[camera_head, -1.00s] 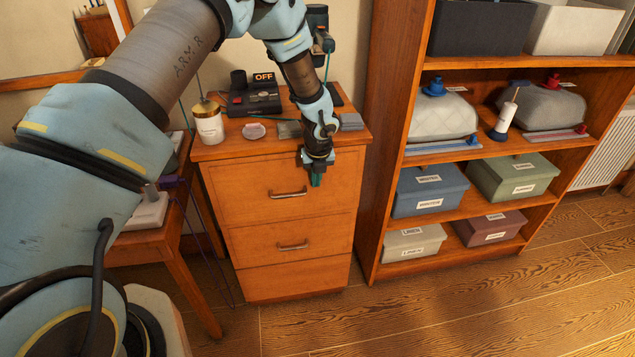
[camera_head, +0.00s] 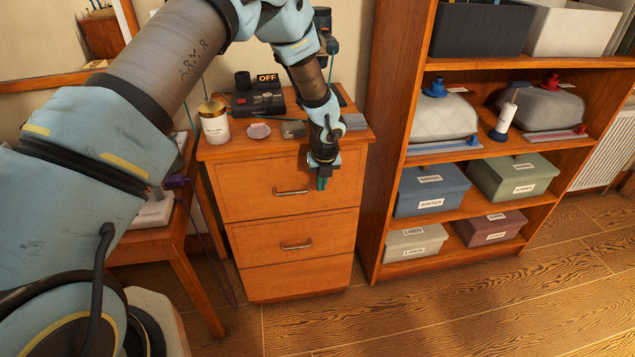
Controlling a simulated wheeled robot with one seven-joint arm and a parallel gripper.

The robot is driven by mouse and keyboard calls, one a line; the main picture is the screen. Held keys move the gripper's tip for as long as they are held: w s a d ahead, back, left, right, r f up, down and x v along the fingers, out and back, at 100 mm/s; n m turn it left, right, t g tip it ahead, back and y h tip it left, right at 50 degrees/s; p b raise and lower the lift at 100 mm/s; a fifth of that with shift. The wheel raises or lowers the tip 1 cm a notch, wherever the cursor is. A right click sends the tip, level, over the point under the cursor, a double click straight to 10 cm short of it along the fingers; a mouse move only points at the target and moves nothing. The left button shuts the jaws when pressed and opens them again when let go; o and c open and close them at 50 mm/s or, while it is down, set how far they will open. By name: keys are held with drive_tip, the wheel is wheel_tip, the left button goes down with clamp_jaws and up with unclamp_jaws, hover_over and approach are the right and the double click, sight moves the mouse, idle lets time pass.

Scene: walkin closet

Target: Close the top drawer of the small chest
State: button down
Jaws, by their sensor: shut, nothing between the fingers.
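The small wooden chest (camera_head: 340,225) stands in the middle of the view, with three drawer fronts. The top drawer (camera_head: 250,193) has a metal bar handle (camera_head: 291,192). Its front looks about level with the chest face; I cannot tell whether a small gap is left. My gripper (camera_head: 321,184) is shut and empty, pointing down at the right part of the top drawer's front, right of the handle. It seems close to or touching the front; contact cannot be told. My arm hides part of the chest's top and the drawer's upper right edge.
On the chest stand a white jar (camera_head: 214,122), a pink dish (camera_head: 259,131) and a dark device with an OFF sign (camera_head: 258,103). A shelf unit (camera_head: 388,130) with storage boxes is close on the right. A wooden table (camera_head: 187,262) is at left. Floor in front is clear.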

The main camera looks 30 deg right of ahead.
drive_tip(key=s+b+v, duration=0.1)
drive_tip(key=b+v, duration=0.1)
drive_tip(key=v, duration=0.8)
drive_tip(key=shift+a, duration=0.2)
drive_tip(key=w+a+r+n, duration=0.2)
drive_tip(key=a+r+n, duration=0.1)
drive_tip(key=a+n, duration=0.4)
drive_tip(key=w+a+r+n+y, duration=0.1)
drive_tip(key=w+a+r+n, duration=0.1)
drive_tip(key=a+n, duration=0.5)
drive_tip(key=w+a+r+n, duration=0.2)
drive_tip(key=a+r+n, duration=0.15)
drive_tip(key=a, duration=0.65)
drive_tip(key=s+a+r+n, duration=0.1)
drive_tip(key=s+a+n, duration=0.2)
drive_tip(key=a+n, duration=0.3)
drive_tip(key=s+a+r+n, duration=0.1)
drive_tip(key=s+a+n, duration=0.1)
drive_tip(key=a+n, duration=0.5)
drive_tip(key=s+a+r+n+g, duration=0.1)
drive_tip(key=s+a+n, duration=0.2)
drive_tip(key=a+n, duration=0.4)
drive_tip(key=shift+s+r+n, duration=0.25)
drive_tip(key=shift+s+n, duration=0.15)
drive_tip(key=shift+n, duration=0.35)
